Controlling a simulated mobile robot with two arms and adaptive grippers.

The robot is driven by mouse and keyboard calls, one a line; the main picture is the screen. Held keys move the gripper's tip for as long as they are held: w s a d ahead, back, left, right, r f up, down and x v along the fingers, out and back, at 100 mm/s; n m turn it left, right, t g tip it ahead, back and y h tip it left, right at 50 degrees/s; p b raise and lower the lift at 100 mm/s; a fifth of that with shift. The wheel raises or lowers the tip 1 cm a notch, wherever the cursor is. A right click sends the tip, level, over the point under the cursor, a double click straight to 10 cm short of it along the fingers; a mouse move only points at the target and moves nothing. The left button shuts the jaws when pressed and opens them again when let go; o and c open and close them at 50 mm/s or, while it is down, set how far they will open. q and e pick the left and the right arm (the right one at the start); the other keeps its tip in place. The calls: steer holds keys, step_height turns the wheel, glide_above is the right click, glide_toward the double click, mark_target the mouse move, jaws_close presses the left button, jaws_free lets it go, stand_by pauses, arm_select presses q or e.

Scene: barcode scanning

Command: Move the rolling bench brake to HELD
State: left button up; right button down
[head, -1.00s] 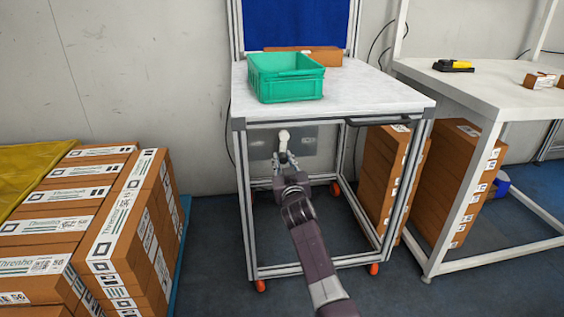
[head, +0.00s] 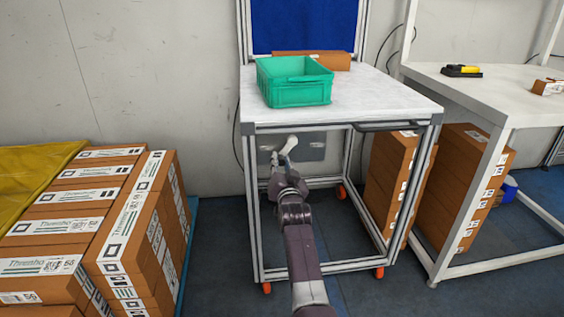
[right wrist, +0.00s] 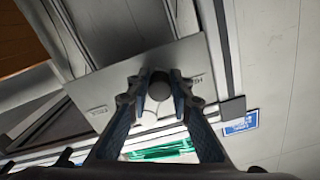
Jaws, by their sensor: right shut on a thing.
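The rolling bench (head: 375,100) has a white top, a metal frame and orange casters. A grey plate (head: 313,146) is mounted under its top, with a pale brake lever (head: 290,144) in front that leans up to the right. My right gripper (head: 281,158) is closed around the lever below its tip. In the right wrist view, the plate (right wrist: 130,73) carries small markings too blurred to read fully. There, the fingers of my right gripper (right wrist: 161,93) flank the lever's dark round end (right wrist: 160,88). My left gripper is not in view.
A green crate (head: 298,92) and a brown box (head: 335,60) stand on the bench. Stacked cartons (head: 100,230) fill the left side. A second white table (head: 500,92) with a yellow-black scanner (head: 461,71) stands right, with cartons (head: 455,190) below.

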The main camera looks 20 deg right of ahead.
steer(key=shift+w+a+r, duration=0.1)
steer(key=shift+a+r, duration=0.2)
steer(key=shift+r, duration=0.15)
steer(key=c, duration=2.1)
jaws_free()
steer(key=o, duration=0.3)
steer(key=shift+w+a, duration=0.1)
steer(key=shift+a, duration=0.1)
steer(key=shift+o, duration=0.2)
steer(key=shift+f, duration=0.1)
steer(key=shift+d, duration=0.25)
